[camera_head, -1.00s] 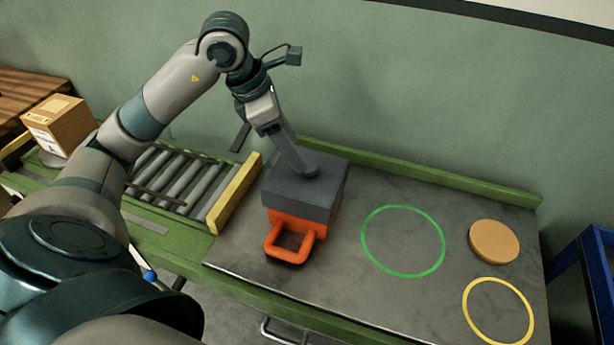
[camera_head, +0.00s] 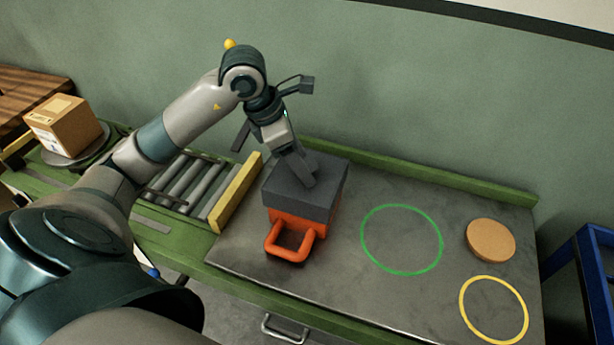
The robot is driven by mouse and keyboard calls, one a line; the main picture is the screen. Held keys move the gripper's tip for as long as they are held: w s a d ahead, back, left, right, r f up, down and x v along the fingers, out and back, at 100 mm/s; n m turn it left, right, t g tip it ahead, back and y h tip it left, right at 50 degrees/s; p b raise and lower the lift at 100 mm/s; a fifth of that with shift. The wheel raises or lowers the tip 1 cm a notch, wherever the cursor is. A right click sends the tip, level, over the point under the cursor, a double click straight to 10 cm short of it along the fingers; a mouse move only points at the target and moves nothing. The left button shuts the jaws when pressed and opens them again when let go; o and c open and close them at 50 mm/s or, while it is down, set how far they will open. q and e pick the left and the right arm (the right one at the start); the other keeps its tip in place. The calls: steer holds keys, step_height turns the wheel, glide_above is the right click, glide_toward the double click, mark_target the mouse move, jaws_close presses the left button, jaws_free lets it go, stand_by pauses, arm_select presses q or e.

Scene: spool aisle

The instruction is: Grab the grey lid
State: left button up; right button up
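The grey lid (camera_head: 326,181) is a dark square block resting on top of an orange box (camera_head: 285,221). The box has an orange loop handle (camera_head: 290,254) at its front and stands on the left part of the grey worktop (camera_head: 345,283). My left gripper (camera_head: 272,167) is over the lid from behind and left, with its fingers spread. One finger reaches over the top of the lid and hides its middle; the other hangs behind and left of it. I cannot tell whether the finger touches the lid. My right gripper is not in view.
A green ring (camera_head: 441,240), a yellow ring (camera_head: 526,320) and a round tan disc (camera_head: 491,240) lie right of the box. A roller conveyor (camera_head: 183,184) with a yellow rail (camera_head: 235,192) is at left, beside a carton (camera_head: 62,125). A green ledge (camera_head: 420,171) runs along the back.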

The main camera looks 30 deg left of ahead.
arm_select(q)
steer(key=c, duration=1.5)
steer(key=shift+o, duration=0.2)
steer(key=shift+r, duration=0.1)
